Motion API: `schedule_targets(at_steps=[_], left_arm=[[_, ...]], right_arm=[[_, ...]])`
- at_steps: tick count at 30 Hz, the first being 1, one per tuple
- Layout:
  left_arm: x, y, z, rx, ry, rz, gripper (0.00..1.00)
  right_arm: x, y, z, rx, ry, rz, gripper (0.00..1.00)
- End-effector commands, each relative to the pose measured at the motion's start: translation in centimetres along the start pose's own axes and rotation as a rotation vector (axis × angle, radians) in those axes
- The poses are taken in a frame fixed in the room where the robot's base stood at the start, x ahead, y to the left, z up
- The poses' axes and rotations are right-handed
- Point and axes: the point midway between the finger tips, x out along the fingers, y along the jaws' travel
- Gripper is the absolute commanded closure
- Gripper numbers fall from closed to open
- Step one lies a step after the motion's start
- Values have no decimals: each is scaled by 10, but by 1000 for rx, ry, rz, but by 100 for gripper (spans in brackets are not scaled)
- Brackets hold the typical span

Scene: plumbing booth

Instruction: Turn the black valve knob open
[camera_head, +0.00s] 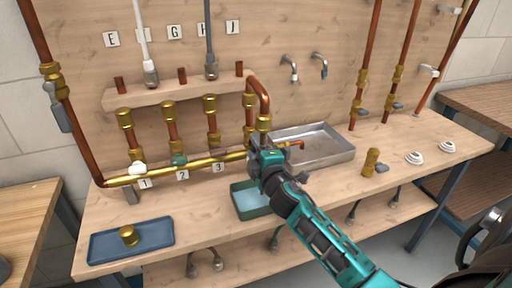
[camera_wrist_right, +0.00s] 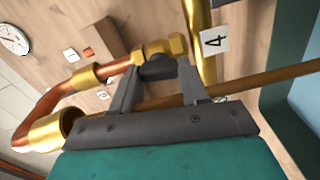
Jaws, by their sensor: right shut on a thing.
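The black valve knob (camera_wrist_right: 158,68) shows in the right wrist view, between the two fingers and just below a brass fitting. My right gripper (camera_head: 262,155) reaches in from the lower right to the right end of the brass manifold pipe (camera_head: 200,167). It also shows in the right wrist view (camera_wrist_right: 158,78), with its fingers shut on the black knob. In the head view the gripper hides the knob. The label 4 (camera_wrist_right: 214,41) is beside it in the wrist view. How far the knob is turned cannot be told. My left gripper is not in view.
A white knob (camera_head: 137,168) and a green knob (camera_head: 179,159) sit farther left on the manifold. A bent copper pipe (camera_head: 262,92) rises close to the gripper. A metal tray (camera_head: 345,153) lies behind, a green bin (camera_head: 240,208) below.

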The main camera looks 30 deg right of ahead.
Motion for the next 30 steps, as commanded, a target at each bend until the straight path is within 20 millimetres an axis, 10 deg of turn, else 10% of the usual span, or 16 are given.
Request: schedule_targets(at_steps=[19,20,30], left_arm=[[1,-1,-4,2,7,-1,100],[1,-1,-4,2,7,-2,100],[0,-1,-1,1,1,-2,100]], right_arm=[[0,0,0,-47,1,-1,86],[0,0,0,-47,1,-1,53],[0,0,0,-46,0,0,30]])
